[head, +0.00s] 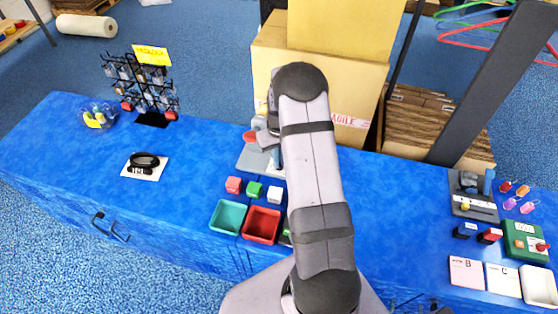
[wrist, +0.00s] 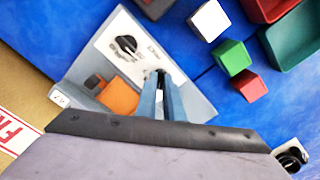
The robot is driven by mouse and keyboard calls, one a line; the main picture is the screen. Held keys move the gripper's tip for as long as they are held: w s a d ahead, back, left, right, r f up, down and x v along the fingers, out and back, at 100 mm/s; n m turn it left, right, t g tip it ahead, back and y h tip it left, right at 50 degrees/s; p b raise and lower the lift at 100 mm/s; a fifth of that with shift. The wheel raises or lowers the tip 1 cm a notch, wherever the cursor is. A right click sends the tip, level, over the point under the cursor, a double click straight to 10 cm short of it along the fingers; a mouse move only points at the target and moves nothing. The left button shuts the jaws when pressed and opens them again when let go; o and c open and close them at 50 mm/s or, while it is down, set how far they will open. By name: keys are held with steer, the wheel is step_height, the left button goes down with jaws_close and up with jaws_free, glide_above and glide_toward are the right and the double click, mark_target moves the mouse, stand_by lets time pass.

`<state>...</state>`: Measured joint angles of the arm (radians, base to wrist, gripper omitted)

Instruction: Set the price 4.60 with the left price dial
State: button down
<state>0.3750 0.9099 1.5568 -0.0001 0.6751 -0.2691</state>
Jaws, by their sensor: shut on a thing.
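A grey panel unit (wrist: 190,92) fills the middle of the wrist view. Its white plate (wrist: 108,42) carries a black dial (wrist: 128,44) with a light pointer mark and a printed scale too small to read. My gripper (wrist: 161,76) has its blue fingers together at the edge of the plate, beside this dial and apart from it. It is shut on a small dark knob, mostly hidden between the fingertips. I cannot tell which dial this is. In the head view my arm covers most of the grey unit (head: 250,157).
An orange block (wrist: 118,97) sits close beside my fingers. White (wrist: 208,20), green (wrist: 232,56) and red (wrist: 249,85) blocks and open trays (head: 228,217) stand near the unit. Cartons (head: 270,55) rise behind. Another grey unit (head: 474,209) stands far right.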

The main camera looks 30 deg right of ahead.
steer(key=shift+m, duration=0.8)
steer(key=c, duration=1.9)
jaws_free()
steer(key=shift+o, duration=0.2)
steer(key=shift+r+b, duration=0.95)
steer(key=shift+r, duration=2.8)
